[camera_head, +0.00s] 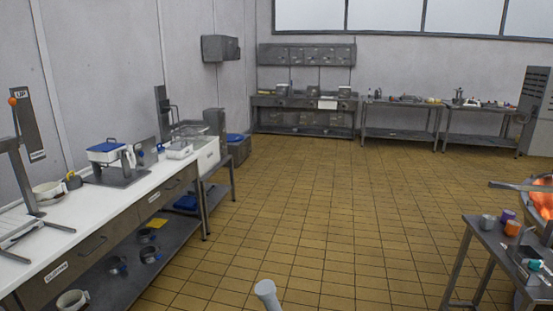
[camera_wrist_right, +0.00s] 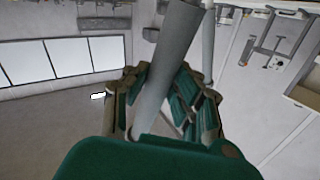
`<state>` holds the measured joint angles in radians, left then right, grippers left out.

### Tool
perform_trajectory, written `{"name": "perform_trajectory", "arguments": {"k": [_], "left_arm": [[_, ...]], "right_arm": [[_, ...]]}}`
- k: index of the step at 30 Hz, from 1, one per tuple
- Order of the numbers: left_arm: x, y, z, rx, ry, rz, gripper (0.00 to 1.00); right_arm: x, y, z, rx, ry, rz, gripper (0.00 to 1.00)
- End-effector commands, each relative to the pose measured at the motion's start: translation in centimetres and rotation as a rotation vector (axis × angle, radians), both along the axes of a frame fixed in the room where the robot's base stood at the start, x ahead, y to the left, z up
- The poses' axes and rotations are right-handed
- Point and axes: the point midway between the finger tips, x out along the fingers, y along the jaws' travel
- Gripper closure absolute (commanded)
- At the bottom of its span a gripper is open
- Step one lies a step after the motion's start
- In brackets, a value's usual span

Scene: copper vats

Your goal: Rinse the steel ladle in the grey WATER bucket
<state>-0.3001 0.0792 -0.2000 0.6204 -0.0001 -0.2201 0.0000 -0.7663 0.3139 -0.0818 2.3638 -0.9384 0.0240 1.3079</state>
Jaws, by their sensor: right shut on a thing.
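My right gripper (camera_wrist_right: 165,98), with dark green pads, is shut around a thick grey rod (camera_wrist_right: 172,55) in the right wrist view. The rod runs up out of the top of that view. A light grey rod end (camera_head: 266,290) shows at the bottom edge of the head view, perhaps the same rod. No ladle bowl is visible, so I cannot tell whether this is the steel ladle. I see no grey bucket marked WATER. My left gripper is in neither view.
A white-topped bench (camera_head: 128,193) with a blue-lidded tub (camera_head: 103,153) runs along the left. A steel table (camera_head: 487,242) at right holds several small cups, beside a vat with glowing orange contents (camera_head: 541,200). The tiled floor (camera_head: 330,205) between is clear.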

Motion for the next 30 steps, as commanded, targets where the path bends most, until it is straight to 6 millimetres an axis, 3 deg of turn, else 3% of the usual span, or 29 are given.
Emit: {"name": "perform_trajectory", "arguments": {"k": [19,30], "left_arm": [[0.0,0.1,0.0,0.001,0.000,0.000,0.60],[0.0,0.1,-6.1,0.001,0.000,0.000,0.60]], "right_arm": [[1.3,-0.9,1.5,0.007,-0.004,-0.303,1.00],[1.2,-0.9,-4.7,0.001,-0.004,-0.300,1.00]]}}
